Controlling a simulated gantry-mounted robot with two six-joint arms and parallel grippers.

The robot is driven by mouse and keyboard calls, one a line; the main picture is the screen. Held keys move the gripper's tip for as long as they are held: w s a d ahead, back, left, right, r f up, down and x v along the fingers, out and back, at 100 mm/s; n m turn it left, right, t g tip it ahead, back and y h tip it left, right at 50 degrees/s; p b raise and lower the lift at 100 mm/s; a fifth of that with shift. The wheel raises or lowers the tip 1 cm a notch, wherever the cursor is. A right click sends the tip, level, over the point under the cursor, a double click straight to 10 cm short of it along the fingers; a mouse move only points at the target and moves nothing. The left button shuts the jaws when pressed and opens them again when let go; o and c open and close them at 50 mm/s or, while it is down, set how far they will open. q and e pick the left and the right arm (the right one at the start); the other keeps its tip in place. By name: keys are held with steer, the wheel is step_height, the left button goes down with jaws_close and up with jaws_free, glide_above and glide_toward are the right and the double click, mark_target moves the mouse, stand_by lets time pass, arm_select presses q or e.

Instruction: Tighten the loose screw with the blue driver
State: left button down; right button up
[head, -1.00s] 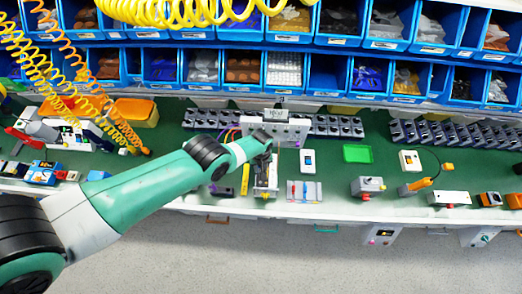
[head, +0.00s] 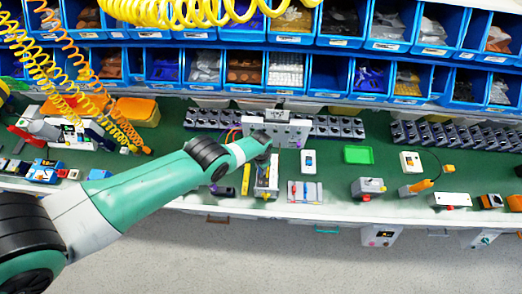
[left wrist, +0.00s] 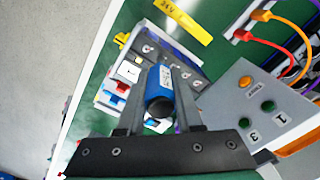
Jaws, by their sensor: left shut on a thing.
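The blue driver (left wrist: 160,88) is between the fingers of my left gripper (left wrist: 160,112) in the left wrist view, its dark round end toward the camera. In the head view my left gripper (head: 264,146) is over the grey device (head: 267,178) at the middle of the bench; its fingers are hard to see there. The driver's tip is hidden, and I cannot tell which screw is loose. My right gripper is not in view.
A grey panel (left wrist: 262,92) with green and orange buttons is right of the driver in the wrist view. A yellow bar (head: 245,178) lies left of the device; a tool tray (head: 304,192) stands right of it. Blue bins line the back, and yellow coiled hoses hang at left.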

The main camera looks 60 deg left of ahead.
arm_select(q)
steer(key=m, duration=0.5)
steer(key=shift+r+p, duration=2.85)
steer(key=shift+r, duration=0.15)
